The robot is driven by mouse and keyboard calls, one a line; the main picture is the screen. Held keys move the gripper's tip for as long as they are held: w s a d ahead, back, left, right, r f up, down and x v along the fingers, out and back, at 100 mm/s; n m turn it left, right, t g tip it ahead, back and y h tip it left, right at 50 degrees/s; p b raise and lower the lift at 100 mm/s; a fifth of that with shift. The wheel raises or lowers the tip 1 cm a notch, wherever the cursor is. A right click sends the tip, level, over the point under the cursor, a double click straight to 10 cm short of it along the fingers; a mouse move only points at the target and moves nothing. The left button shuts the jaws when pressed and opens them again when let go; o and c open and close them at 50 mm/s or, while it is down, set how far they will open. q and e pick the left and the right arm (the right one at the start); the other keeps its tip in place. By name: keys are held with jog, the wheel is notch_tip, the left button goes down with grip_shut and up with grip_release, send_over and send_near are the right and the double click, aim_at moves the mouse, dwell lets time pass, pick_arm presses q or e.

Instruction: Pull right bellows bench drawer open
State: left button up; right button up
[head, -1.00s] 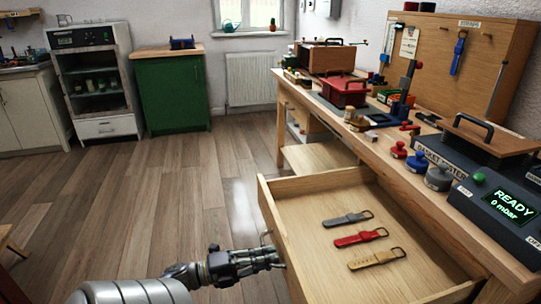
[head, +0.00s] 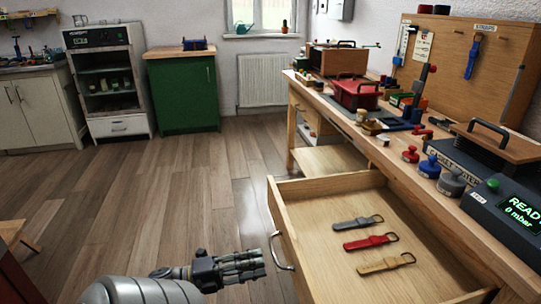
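The bench drawer (head: 274,211) is pulled well out from under the right workbench, its wooden inside open to view. Its curved metal handle (head: 281,252) is on the front panel, facing left. Inside lie a grey strap (head: 357,223), a red strap (head: 369,242) and a tan strap (head: 385,264), each with a buckle ring. My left gripper (head: 262,263) is just left of the handle, apart from it by a small gap, with its fingers parted and nothing between them. My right gripper is not in view.
The workbench (head: 405,170) carries a red box (head: 356,95), several coloured weights and a tester with a green READY display (head: 518,208). A green cabinet (head: 183,92) stands at the back. The wooden floor (head: 130,200) left of the drawer is clear.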

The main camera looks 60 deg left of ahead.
pick_arm(q)
jog(key=v, duration=0.6)
jog(key=shift+w+f, duration=0.1)
jog(key=shift+w, duration=0.05)
dwell(0.3)
